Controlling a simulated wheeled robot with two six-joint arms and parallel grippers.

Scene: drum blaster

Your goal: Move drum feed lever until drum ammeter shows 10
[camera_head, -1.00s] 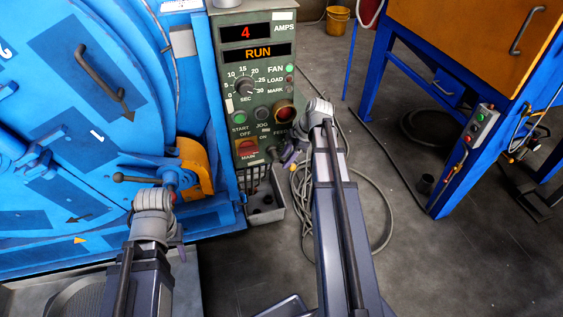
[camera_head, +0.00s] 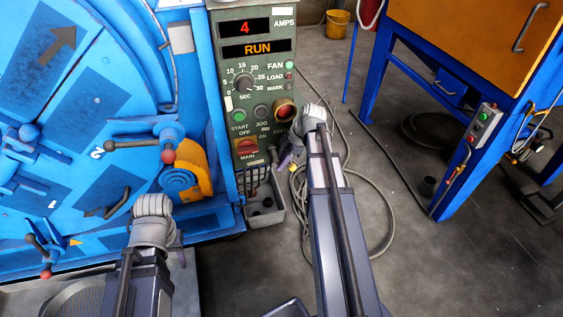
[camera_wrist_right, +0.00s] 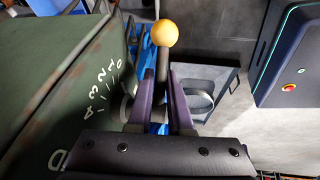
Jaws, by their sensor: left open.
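The drum ammeter (camera_head: 245,27) at the top of the green control panel (camera_head: 228,70) reads 4 in red; the display below it reads RUN (camera_head: 257,48). The drum feed lever, with a yellow ball knob (camera_wrist_right: 165,33) and dark rod, shows in the right wrist view beside the green box's numbered scale (camera_wrist_right: 100,80). My right gripper (camera_wrist_right: 162,80) has its fingers close on both sides of the rod, below the knob.
The blue drum (camera_head: 60,130) with protruding handles stands at the left. A blue frame (camera_head: 450,170) with an orange cabinet stands right, a yellow bucket (camera_head: 338,20) behind.

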